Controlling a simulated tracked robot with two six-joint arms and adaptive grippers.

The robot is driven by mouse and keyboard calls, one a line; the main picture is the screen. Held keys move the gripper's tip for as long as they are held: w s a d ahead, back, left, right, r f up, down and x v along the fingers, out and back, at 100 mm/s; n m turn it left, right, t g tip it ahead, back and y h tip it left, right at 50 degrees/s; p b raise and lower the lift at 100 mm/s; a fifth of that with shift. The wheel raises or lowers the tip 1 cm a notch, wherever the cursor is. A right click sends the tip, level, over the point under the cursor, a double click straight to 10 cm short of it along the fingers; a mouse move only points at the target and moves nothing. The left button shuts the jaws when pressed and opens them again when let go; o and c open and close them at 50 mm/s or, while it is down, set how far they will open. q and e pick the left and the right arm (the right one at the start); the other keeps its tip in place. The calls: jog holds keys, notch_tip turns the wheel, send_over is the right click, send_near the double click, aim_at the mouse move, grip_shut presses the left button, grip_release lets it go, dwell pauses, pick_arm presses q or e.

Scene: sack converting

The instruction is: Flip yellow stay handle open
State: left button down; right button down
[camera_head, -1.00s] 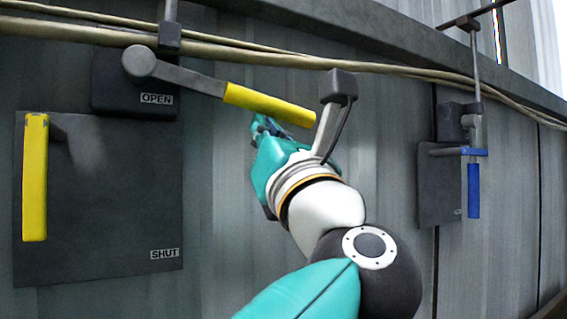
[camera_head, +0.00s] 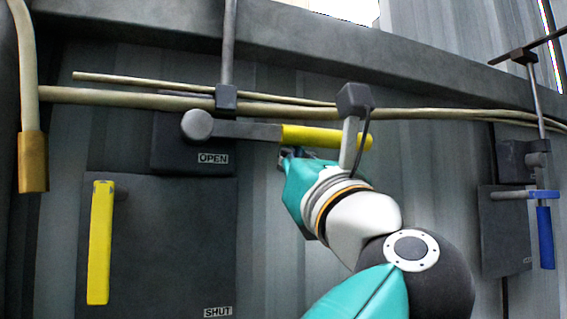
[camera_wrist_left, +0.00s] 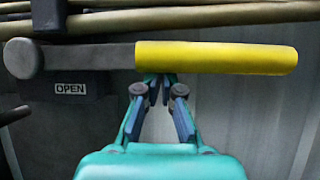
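A yellow handle (camera_head: 325,137) on a grey lever lies nearly level, its pivot (camera_head: 197,125) at the left by the OPEN label (camera_head: 213,159). A second yellow handle (camera_head: 99,243) hangs upright on the dark plate with the SHUT label. My left gripper (camera_head: 287,154) is just below the level handle's inner end. In the left wrist view the yellow grip (camera_wrist_left: 215,57) crosses above my left fingers (camera_wrist_left: 160,88). They lean together with a narrow gap and nothing visible between them. Whether they touch the grip I cannot tell. My right gripper is out of view.
Beige pipes (camera_head: 140,99) run across the wall above the lever. A grey block on a post (camera_head: 355,99) stands in front of the yellow grip's right end, close to my left arm. A blue handle (camera_head: 545,237) hangs at the far right.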

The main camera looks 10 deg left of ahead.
aim_at(324, 146)
pick_arm(q)
jog(key=d, duration=0.1)
jog(key=d+m+t+h, duration=0.1)
jog(key=d, duration=0.1)
jog(key=d+m, duration=0.1)
jog(key=d, duration=0.1)
jog(key=shift+w+d+f+t, duration=0.25)
jog(key=shift+t, duration=0.05)
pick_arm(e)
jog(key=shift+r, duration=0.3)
pick_arm(q)
jog(key=s, duration=0.2)
jog(key=shift+s+d+f, duration=0.25)
jog(key=shift+s+f, duration=0.1)
jog(key=shift+f, duration=0.05)
jog(key=s+a+f+n, duration=0.1)
jog(key=s+a+f+n+g, duration=0.1)
jog(key=s+f, duration=0.1)
jog(key=shift+s+y, duration=0.2)
jog(key=shift+y, duration=0.2)
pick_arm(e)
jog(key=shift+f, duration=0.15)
pick_arm(q)
jog(key=shift+g, duration=0.3)
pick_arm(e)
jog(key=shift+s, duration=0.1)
